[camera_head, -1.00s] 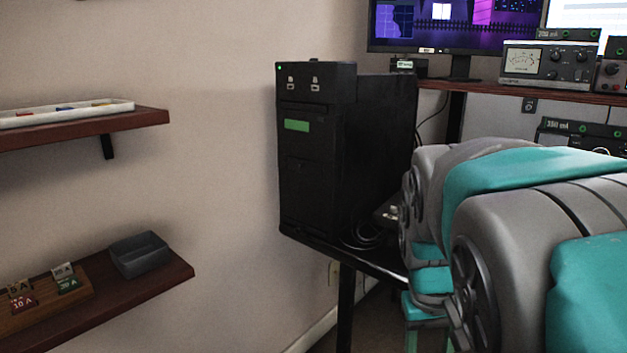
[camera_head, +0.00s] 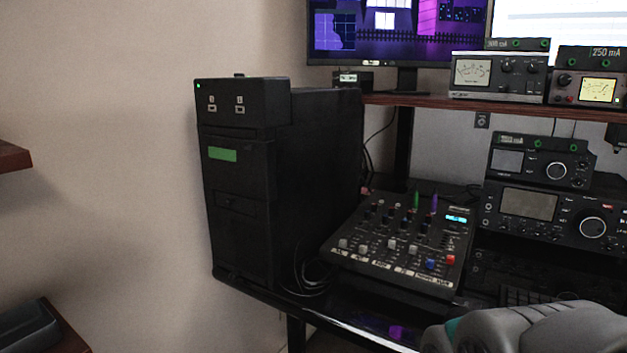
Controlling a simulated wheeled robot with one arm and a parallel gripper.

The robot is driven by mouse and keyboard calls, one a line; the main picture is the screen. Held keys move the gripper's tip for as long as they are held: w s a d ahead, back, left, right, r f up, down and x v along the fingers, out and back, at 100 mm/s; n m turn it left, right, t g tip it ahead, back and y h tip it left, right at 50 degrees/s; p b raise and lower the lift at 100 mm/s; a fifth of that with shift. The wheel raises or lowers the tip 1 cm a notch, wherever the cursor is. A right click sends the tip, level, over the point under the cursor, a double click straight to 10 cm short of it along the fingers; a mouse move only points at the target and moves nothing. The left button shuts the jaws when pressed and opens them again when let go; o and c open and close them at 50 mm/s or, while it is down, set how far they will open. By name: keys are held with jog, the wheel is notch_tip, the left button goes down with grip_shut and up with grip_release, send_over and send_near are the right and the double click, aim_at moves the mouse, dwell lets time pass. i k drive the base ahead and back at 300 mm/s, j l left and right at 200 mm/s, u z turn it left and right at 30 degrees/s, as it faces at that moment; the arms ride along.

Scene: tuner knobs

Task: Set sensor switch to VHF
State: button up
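I cannot make out which control is the sensor switch; no VHF label is readable. Candidate devices with knobs show on the right: a grey meter unit (camera_head: 499,76) and a second meter unit (camera_head: 583,90) on the upper shelf, a small radio (camera_head: 538,166) and a wider radio (camera_head: 549,214) below, and a black mixer console (camera_head: 401,240) with several knobs and sliders on the desk. My gripper is not in view. Only a grey and teal part of my arm shows at the bottom right, and it hides part of the desk's front.
A black computer tower (camera_head: 281,190) stands on the desk's left end. Wall shelves edge in at left, the lower one with a grey bin (camera_head: 28,329). Cables lie between tower and mixer.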

aim_at(530, 86)
jog(key=k+l, duration=0.15)
jog(key=l, duration=0.2)
jog(key=k+l, duration=0.15)
jog(key=l, duration=0.25)
jog(key=k+l+z, duration=0.1)
jog(key=l, duration=0.25)
jog(key=k+l, duration=0.2)
jog(key=l, duration=0.2)
jog(key=i+j, duration=0.1)
jog(key=i+z, duration=0.05)
jog(key=i, duration=0.05)
